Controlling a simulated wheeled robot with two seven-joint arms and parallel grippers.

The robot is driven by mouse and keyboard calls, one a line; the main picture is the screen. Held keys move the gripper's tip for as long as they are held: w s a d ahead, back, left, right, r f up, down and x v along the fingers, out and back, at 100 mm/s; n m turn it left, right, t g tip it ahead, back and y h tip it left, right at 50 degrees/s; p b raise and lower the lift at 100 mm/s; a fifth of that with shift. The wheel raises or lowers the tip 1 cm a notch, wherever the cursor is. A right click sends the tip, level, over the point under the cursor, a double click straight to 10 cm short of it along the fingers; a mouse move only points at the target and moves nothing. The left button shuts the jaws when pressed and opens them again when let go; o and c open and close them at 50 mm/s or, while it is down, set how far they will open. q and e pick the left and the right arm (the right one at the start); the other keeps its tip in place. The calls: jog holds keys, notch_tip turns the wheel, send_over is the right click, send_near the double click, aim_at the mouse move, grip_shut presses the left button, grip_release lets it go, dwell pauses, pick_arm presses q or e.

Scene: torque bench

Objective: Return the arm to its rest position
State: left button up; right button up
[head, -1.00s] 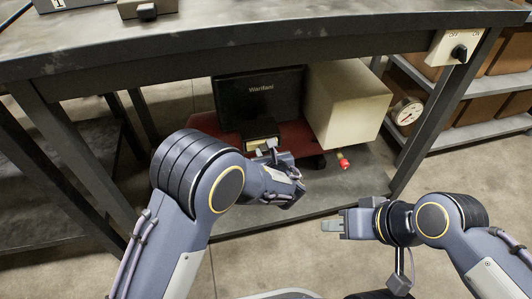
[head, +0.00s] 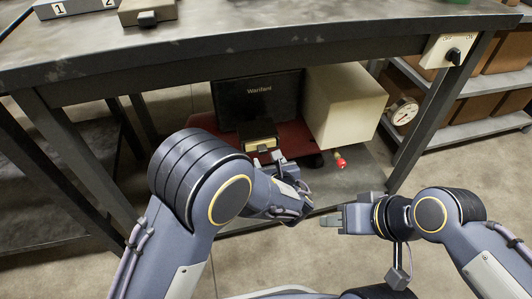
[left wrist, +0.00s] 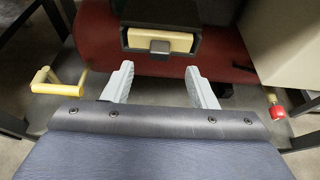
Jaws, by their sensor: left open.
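My left arm reaches in under the workbench in the head view. My left gripper (head: 268,160) is open and empty in front of a small black box with a cream front (head: 258,137). In the left wrist view, the two grey fingers of my left gripper (left wrist: 160,72) are spread apart, with nothing between them. The small black box (left wrist: 160,14) is just beyond the fingertips, and I see a gap to it. My right gripper (head: 332,219) points left, low on the right side, over the floor. Its fingers are seen edge-on, so their opening is unclear.
The workbench (head: 230,45) stands over my left gripper, with legs at both sides. Below it are a dark panel (head: 240,95), a cream box (head: 345,105), a red base (head: 298,138) and a red-tipped fitting (head: 340,162). A yellow handle (left wrist: 50,82) shows at left. Floor is clear near my right gripper.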

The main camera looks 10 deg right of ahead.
pick_arm(q)
jog(key=shift+v, duration=0.85)
jog(key=s+a+r+n+g+y, duration=0.1)
jog(key=a+r+n+g, duration=0.2)
jog(key=a+n, duration=0.45)
jog(key=s+a+r+n+g+y, duration=0.2)
jog(key=a+n, duration=0.2)
jog(key=a, duration=0.7)
jog(key=s+a+r+n+g+y, duration=0.1)
jog(key=a+r+n+g, duration=0.2)
jog(key=a+n, duration=0.45)
jog(key=s+a+r+n+g+h, duration=0.1)
jog(key=s+a+n+h, duration=0.2)
jog(key=s+a+n, duration=0.4)
jog(key=s+a+r+n+g+h, duration=0.1)
jog(key=s+a+n+h, duration=0.15)
jog(key=s+n, duration=0.45)
jog(key=s+d+r+n+t+h, duration=0.2)
jog(key=s+n+h, duration=0.15)
jog(key=s, duration=0.35)
notch_tip(320, 180, up, 36)
jog(key=p, duration=3.6)
jog(key=shift+f+n+y, duration=0.2)
jog(key=shift+n+y, duration=0.15)
jog(key=shift+y, duration=0.05)
